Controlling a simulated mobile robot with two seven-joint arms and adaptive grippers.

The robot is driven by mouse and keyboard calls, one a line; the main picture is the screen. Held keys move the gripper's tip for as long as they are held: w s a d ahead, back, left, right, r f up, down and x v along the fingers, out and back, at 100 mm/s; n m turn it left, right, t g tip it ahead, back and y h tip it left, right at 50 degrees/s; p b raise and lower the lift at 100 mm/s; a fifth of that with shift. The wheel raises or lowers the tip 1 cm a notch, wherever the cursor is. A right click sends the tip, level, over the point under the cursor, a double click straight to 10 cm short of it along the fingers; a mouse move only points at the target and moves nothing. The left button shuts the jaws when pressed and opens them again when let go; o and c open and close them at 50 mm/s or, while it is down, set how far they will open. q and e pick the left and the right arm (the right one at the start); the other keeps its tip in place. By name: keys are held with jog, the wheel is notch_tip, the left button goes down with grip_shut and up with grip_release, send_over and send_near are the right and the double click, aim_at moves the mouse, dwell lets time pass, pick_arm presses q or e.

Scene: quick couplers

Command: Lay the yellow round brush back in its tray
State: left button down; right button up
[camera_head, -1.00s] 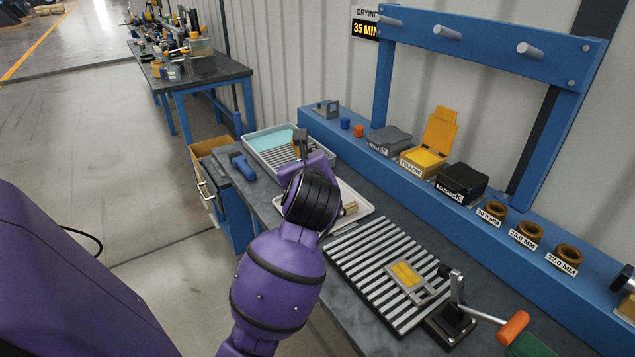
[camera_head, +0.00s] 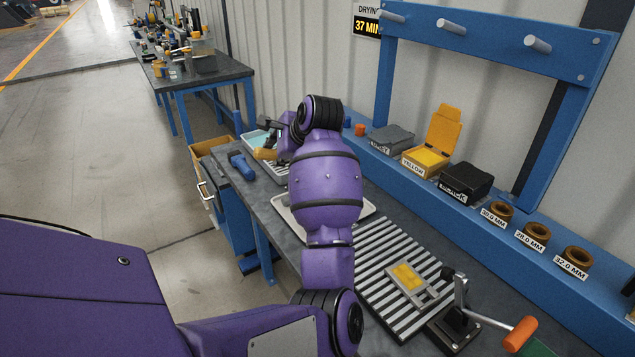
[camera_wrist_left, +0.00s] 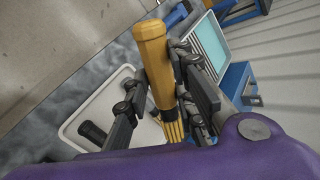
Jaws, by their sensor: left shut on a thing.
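My left gripper (camera_head: 277,142) is shut on the yellow round brush (camera_head: 265,154), above the work table near the teal-lined tray. In the left wrist view the brush's thick yellow-brown handle (camera_wrist_left: 152,60) passes between the fingers of the gripper (camera_wrist_left: 165,88), with yellow strands showing at its lower end. A pale tray (camera_head: 363,211) lies on the table, mostly hidden behind my arm in the head view. In the left wrist view the pale tray (camera_wrist_left: 82,113) holds a dark handle-like thing; which tray is the brush's own I cannot tell. My right gripper is not in view.
The teal-lined tray (camera_head: 262,139) has a ribbed rack, and a blue-handled tool (camera_head: 242,165) lies beside it. A slatted rack (camera_head: 375,262) carries a yellow-and-grey piece. A crank (camera_head: 465,315) stands at the front. Ink boxes (camera_head: 425,158) and brown rings line the blue shelf.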

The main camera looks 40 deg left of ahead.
pick_arm(q)
jog(key=w+d+f+n, duration=0.4)
jog(key=d+f, duration=0.3)
jog(key=shift+w+d+f+n+h+b, duration=0.3)
jog(key=shift+d+f+b, duration=0.05)
jog(key=shift+f+b, duration=0.1)
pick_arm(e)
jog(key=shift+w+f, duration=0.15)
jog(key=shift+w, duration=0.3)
